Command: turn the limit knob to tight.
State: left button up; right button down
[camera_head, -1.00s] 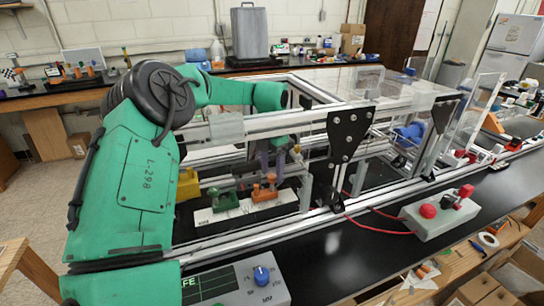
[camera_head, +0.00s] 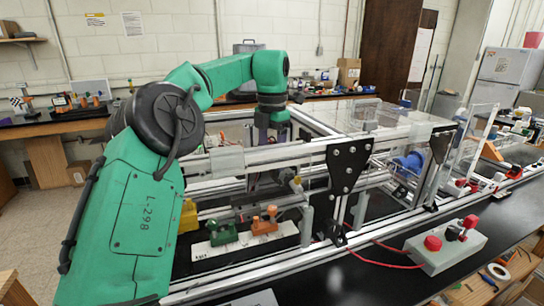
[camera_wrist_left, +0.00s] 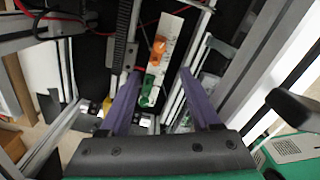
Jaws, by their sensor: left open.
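A white strip (camera_head: 215,248) lies inside the extrusion frame, with a green piece (camera_head: 222,234) and an orange piece (camera_head: 265,222) on it. I cannot tell whether either is the limit knob; no "tight" mark is readable. My left gripper (camera_wrist_left: 160,78) is open, with purple fingers pointing down. In the left wrist view the orange piece (camera_wrist_left: 158,50) and the green piece (camera_wrist_left: 152,84) appear between the fingers, apparently below them and not gripped. In the head view the gripper (camera_head: 268,140) is partly hidden by the frame's rails. My right gripper is not in view.
A grey box with red buttons (camera_head: 446,248) and a red cable sits on the black bench at right. A grey box's edge (camera_head: 255,299) shows at bottom.

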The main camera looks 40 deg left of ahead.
pick_arm(q)
notch_tip(320, 180, down, 15)
jog(key=n+p, duration=0.6)
jog(key=n, duration=0.6)
jog(key=shift+r, duration=0.15)
grip_shut()
